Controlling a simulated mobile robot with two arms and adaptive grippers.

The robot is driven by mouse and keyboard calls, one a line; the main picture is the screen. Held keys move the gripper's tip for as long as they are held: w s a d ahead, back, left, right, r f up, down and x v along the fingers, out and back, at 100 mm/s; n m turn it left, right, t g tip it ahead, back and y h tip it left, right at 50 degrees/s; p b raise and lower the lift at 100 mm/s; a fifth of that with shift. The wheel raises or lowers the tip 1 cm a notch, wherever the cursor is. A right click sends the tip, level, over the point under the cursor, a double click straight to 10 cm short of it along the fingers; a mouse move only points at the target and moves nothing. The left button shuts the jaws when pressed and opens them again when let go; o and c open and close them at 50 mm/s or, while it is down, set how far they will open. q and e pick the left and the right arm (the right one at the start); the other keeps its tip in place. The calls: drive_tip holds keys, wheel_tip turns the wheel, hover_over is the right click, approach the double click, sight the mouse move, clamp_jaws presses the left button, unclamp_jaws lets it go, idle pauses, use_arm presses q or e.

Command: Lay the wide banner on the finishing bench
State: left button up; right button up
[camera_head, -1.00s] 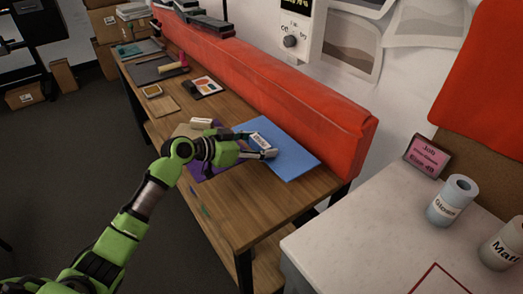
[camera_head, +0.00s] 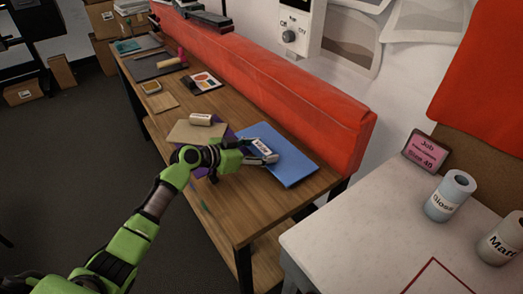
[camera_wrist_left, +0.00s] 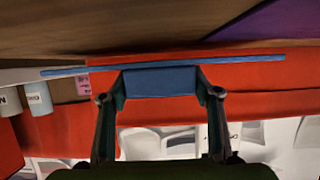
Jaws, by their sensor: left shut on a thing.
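I cannot tell whether block and sheet touch. A long orange-red padded piece (camera_head: 300,105) runs along the bench's back. Which thing is the wide banner is not clear. My right gripper is not in view.
A white-topped table (camera_head: 350,240) stands at right with Gloss (camera_head: 450,197) and Matt (camera_head: 502,243) rolls and a pink job card (camera_head: 426,153). A small pale roll (camera_head: 201,119) lies behind my gripper. The bench's near end is clear.

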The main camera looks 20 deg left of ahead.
use_arm(q)
drive_tip(key=shift+f+b, duration=0.35)
drive_tip(key=o, duration=1.2)
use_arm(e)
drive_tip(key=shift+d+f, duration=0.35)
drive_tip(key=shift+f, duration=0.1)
use_arm(q)
drive_tip(key=shift+r+p, duration=0.35)
drive_tip(key=shift+p, duration=0.15)
drive_tip(key=shift+r+p, duration=0.45)
drive_tip(key=shift+p, duration=0.15)
drive_tip(key=b+v, duration=0.2)
drive_tip(key=v, duration=0.9)
drive_tip(key=shift+s+a+f+b, duration=0.1)
drive_tip(key=shift+f+b, duration=0.05)
drive_tip(key=shift+b, duration=0.2)
drive_tip(key=shift+s+a+r, duration=0.2)
drive_tip(key=shift+s+r, duration=0.05)
drive_tip(key=shift+s, duration=0.05)
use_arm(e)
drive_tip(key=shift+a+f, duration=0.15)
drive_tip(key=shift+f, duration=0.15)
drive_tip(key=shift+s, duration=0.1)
